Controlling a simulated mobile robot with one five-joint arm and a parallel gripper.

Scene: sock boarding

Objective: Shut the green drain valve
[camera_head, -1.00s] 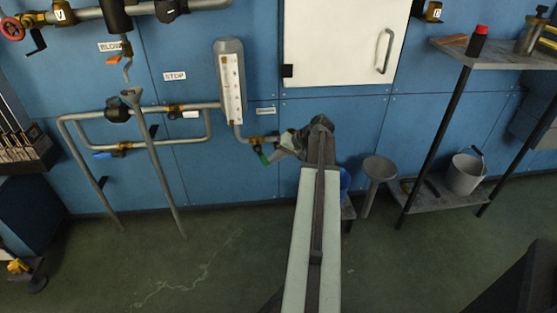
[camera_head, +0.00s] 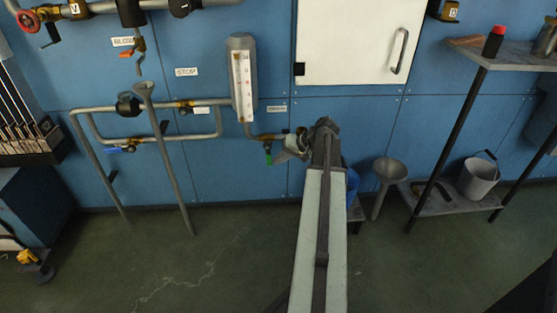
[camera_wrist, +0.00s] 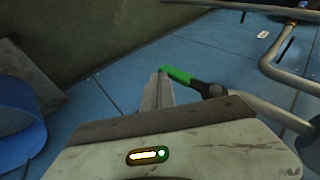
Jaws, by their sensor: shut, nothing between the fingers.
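The green drain valve handle (camera_head: 268,156) hangs almost straight down from its brass valve (camera_head: 267,137) on the pipe below the gauge. In the wrist view the green handle (camera_wrist: 178,75) runs from its dark stem to its free end beside my fingertips. My gripper (camera_head: 279,157) is shut and empty, close to the right of the handle in the head view. It also shows in the wrist view (camera_wrist: 158,80), its tip overlapping the handle's free end. I cannot tell whether they touch.
A gauge (camera_head: 243,80) stands above the valve, on blue wall panels. A blue bucket (camera_wrist: 18,120) is at the left of the wrist view. A grey funnel (camera_head: 388,172) and a shelf with a grey bucket (camera_head: 478,178) are to the right. The floor in front is clear.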

